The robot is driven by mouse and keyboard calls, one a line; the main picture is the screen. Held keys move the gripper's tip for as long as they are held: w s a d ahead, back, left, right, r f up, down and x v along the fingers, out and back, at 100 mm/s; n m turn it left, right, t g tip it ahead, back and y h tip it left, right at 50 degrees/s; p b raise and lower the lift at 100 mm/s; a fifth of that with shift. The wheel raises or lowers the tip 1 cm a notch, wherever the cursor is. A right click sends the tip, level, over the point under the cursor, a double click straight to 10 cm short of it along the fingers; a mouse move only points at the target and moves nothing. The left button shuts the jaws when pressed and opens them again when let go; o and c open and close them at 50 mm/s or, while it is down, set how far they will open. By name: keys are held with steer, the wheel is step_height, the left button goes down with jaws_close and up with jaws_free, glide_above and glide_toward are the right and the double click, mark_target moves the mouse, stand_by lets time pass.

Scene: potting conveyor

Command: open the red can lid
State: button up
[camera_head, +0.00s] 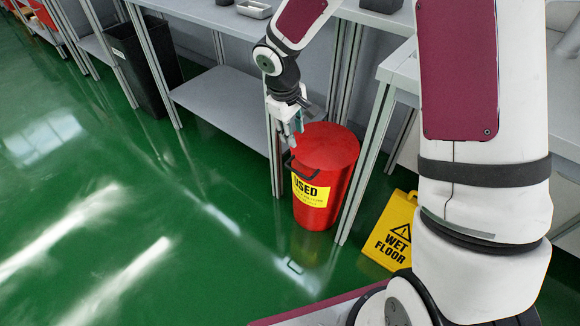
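The red can (318,215) stands on the green floor between two tables and bears a yellow "USED" label (311,191). Its red lid (327,146) lies flat on top and looks closed. A dark handle (296,168) shows at the lid's left front edge. My gripper (292,140) points down at the lid's left edge, just above the handle. The fingers are small and partly overlap in this view, so I cannot tell whether they are open or touching the handle.
A yellow wet floor sign (392,231) stands to the right of the can. A grey table (215,17) is behind on the left, and another table (402,66) is on the right. A black bin (140,62) stands farther left. The green floor in front is clear.

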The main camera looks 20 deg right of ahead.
steer(key=b, duration=0.1)
glide_toward(296, 171)
steer(key=b+x, duration=0.5)
steer(key=x, duration=0.3)
steer(key=shift+b, duration=0.35)
steer(key=shift+c, duration=0.6)
jaws_close()
